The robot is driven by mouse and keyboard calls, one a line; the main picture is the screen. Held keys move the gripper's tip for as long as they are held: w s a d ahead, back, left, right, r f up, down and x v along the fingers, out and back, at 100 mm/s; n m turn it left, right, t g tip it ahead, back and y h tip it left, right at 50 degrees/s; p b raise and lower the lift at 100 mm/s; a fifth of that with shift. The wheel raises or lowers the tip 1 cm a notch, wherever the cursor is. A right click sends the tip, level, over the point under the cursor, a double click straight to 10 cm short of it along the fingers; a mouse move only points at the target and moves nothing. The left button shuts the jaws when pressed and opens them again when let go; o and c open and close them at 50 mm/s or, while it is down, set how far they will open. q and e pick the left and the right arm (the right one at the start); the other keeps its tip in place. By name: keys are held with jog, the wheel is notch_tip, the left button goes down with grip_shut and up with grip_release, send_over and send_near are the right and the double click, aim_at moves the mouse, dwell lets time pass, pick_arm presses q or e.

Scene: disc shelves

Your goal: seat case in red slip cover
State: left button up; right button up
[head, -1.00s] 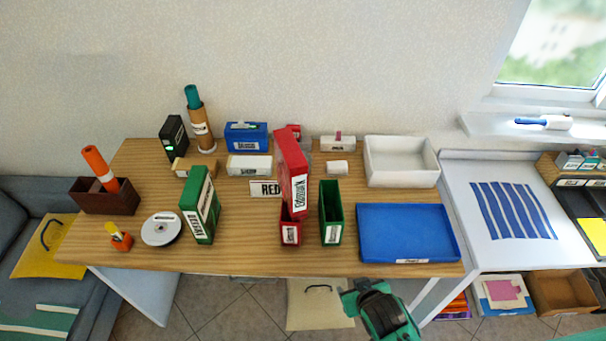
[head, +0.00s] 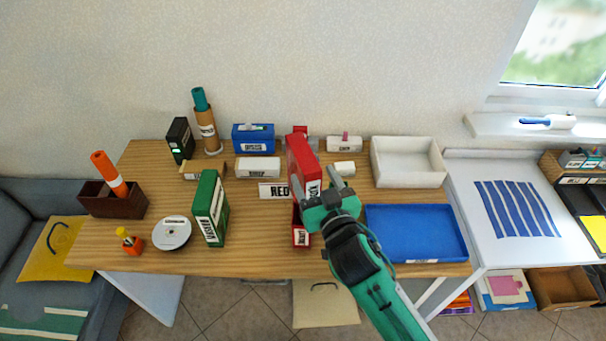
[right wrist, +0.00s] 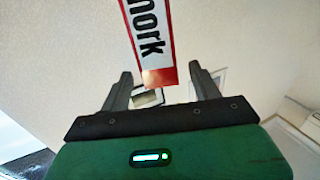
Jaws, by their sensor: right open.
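The red case (head: 302,158) stands tall in the middle of the table, with a white label on its near narrow side. The red slip cover (head: 300,236) is a small open red box low at the case's near end. The case's lower part is hidden, so I cannot tell how far it sits inside. My right gripper (head: 320,183) is open, in front of the case's labelled side. In the right wrist view the red case (right wrist: 168,75) shows beyond and between the open fingers (right wrist: 160,72), without visible contact. My left gripper is not in view.
A RED sign (head: 272,191) lies behind the cover. A green case (head: 211,207) stands to the left. A blue tray (head: 415,232) lies right of my arm, with a white bin (head: 407,163) behind it.

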aim_at(306, 158)
jog(key=shift+w+a, duration=0.2)
jog(key=shift+w, duration=0.4)
jog(key=shift+w+r+p, duration=0.15)
jog(key=shift+w+p, duration=0.05)
jog(key=shift+p, duration=0.1)
jog(key=p+x, duration=0.2)
jog(key=x, duration=0.2)
jog(key=shift+a+r, duration=0.1)
jog(key=shift+w+a, duration=0.1)
jog(key=shift+w, duration=0.25)
grip_shut()
